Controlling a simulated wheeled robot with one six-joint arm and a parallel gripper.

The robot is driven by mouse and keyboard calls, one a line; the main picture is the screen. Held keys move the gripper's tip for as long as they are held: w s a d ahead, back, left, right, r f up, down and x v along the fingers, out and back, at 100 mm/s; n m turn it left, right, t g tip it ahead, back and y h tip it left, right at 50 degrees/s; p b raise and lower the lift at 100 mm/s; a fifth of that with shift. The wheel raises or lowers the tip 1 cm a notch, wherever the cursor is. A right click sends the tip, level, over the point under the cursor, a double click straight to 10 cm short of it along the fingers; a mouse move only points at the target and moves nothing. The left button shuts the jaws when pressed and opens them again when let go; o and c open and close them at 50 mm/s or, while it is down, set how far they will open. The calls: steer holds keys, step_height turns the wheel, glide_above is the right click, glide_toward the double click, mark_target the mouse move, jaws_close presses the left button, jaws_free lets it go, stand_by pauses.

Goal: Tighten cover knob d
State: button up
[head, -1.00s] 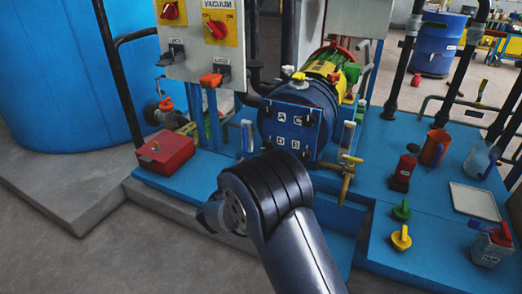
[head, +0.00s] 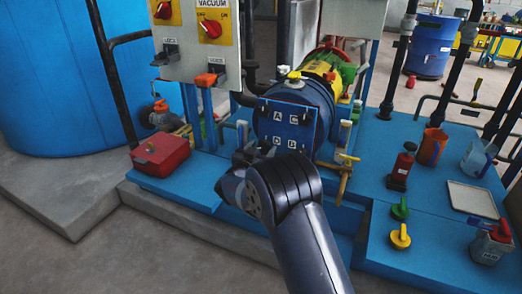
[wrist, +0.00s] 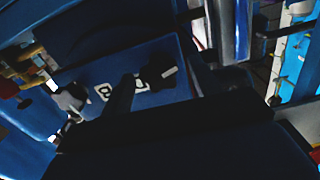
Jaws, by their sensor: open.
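The blue cover plate (head: 312,128) closes the front of the blue autoclave vessel in the head view and bears the letters A, C, D and B. The D and B labels are in its lower row. My gripper (head: 256,153) is at the plate's lower left, partly hidden behind my own wrist. In the dark wrist view, my gripper (wrist: 165,88) is open in front of the blue plate (wrist: 178,92), with two letter labels between and beside the fingers. A grey knob-like part (wrist: 70,98) shows at the left there. I cannot make out knob d clearly; contact cannot be told.
A red box (head: 160,154) sits left of the vessel on the blue skid. A brass valve (head: 345,170) sticks out at the right.

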steer(key=c, duration=1)
steer(key=shift+m, duration=0.3)
steer(key=m+b, duration=0.3)
steer(key=m, duration=0.1)
steer(key=shift+f+m, duration=0.15)
steer(key=shift+m, duration=0.25)
steer(key=m+b, duration=0.3)
steer(key=m, duration=0.2)
steer(key=shift+b, duration=0.4)
steer(key=m+b, duration=0.4)
steer(key=m, duration=0.1)
steer(key=shift+d+f+m, duration=0.1)
steer(key=shift+f+m, duration=0.05)
steer(key=shift+m, duration=0.25)
steer(key=m+b, duration=0.3)
steer(key=m, duration=0.1)
steer(key=shift+m, duration=0.4)
